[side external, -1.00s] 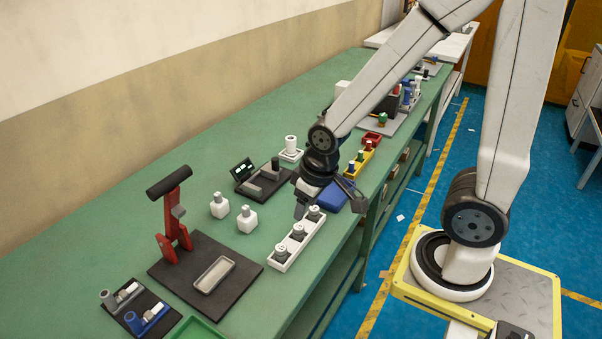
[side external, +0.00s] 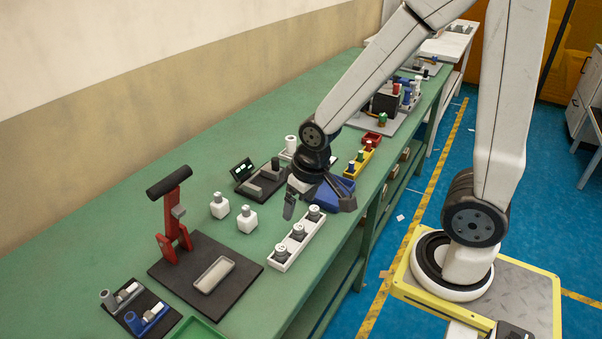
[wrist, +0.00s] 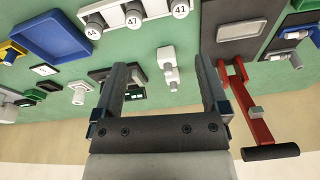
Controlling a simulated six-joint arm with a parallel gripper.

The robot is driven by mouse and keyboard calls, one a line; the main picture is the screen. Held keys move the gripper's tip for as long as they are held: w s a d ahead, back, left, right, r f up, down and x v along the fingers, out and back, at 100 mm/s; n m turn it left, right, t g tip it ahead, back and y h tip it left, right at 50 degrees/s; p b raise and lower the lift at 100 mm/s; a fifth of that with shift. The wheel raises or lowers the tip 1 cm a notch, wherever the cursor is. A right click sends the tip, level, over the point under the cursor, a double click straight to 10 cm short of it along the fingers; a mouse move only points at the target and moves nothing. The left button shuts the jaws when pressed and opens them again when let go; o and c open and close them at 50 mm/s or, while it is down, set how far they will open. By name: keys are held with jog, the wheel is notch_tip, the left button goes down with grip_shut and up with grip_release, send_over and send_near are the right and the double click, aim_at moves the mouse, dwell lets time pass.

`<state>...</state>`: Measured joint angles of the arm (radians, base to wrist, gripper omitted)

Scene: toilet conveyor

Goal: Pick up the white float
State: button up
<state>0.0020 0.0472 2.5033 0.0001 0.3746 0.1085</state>
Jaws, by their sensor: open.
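Two small white blocks with grey stubs stand on the green bench in the side view, a rear one (side external: 219,207) and a front one (side external: 247,220). A white cylinder (side external: 291,143) stands in a small white tray farther back. I cannot tell for sure which of these is the white float. My gripper (side external: 318,210) is open and empty above the bench, to the right of the blocks and near the white three-knob tray. In the wrist view, the white blocks (wrist: 169,68) overlap between the open fingers (wrist: 163,65), apart from them.
The white tray (side external: 272,262) holds three grey knobs, labelled 44, 47 and 41. A blue bin (side external: 340,187) lies behind my gripper. A red stand (side external: 172,215) rises from a black plate (side external: 165,272) at left. Bare bench lies along the wall.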

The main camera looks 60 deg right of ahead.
jog(key=w+f+m+g, duration=0.1)
jog(key=w+f+m, duration=0.1)
jog(key=w+m, duration=0.65)
jog(key=m+g, duration=0.1)
jog(key=m, duration=0.6)
send_over(245, 207)
jog(key=s, duration=0.1)
notch_tip(245, 207, down, 4)
jog(key=shift+r, duration=0.25)
jog(key=shift+w+f+m, duration=0.35)
jog(key=shift+w+m, duration=0.1)
jog(key=shift+m, duration=0.2)
jog(key=shift+f, duration=1.3)
jog(key=shift+f, duration=2.6)
grip_shut()
